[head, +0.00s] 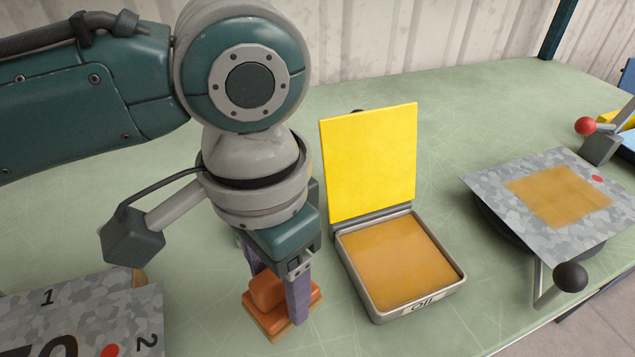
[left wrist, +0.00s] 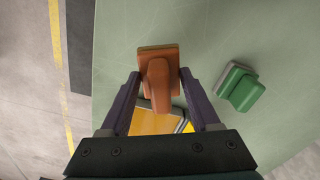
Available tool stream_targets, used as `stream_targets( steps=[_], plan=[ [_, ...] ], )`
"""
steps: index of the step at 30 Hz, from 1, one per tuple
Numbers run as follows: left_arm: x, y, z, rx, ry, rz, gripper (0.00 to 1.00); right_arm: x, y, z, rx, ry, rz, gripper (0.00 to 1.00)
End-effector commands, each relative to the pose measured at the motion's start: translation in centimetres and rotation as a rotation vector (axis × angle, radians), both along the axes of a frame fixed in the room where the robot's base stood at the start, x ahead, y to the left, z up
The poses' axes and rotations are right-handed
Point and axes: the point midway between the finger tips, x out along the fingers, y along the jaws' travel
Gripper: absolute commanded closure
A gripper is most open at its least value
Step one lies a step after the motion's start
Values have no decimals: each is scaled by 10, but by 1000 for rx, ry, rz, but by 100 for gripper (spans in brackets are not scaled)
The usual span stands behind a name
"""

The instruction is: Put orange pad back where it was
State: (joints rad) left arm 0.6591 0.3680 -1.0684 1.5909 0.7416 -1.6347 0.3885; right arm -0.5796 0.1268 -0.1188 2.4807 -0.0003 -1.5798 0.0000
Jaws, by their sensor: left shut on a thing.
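The orange pad (head: 268,292) is a block-shaped orange grip on a wider base with a tan underside. My left gripper (head: 283,290) points down and is shut on the pad's grip, low over the green table; I cannot tell whether the base touches the tabletop. In the left wrist view the pad (left wrist: 158,70) shows between the two purple fingers (left wrist: 159,80). A green pad (left wrist: 237,88) lies on the table to its right in that view; the arm mostly hides that spot in the head view. My right gripper is not in view.
An open oil tray (head: 364,288) with a raised yellow lid (head: 368,160) stands just right of the gripper. A speckled sheet (head: 492,184) with a tan patch rests on a stand further right. Another marked sheet (head: 70,310) lies lower left. Levers (head: 570,276) stick out at right.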

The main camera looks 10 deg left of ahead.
Motion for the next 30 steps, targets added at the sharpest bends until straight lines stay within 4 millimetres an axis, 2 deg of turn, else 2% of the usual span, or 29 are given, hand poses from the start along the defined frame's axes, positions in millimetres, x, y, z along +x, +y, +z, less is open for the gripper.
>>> stream_targets(
  steps=[10,22,23,30],
  plan=[
    [0,0,-42,1,0,0,98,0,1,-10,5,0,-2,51],
    [0,0,-48,-1,-1,-1,98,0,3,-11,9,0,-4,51],
    [0,0,-48,-1,-1,-1,36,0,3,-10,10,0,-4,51],
    [0,0,-47,0,-1,-1,9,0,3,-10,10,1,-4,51]
  ],
)
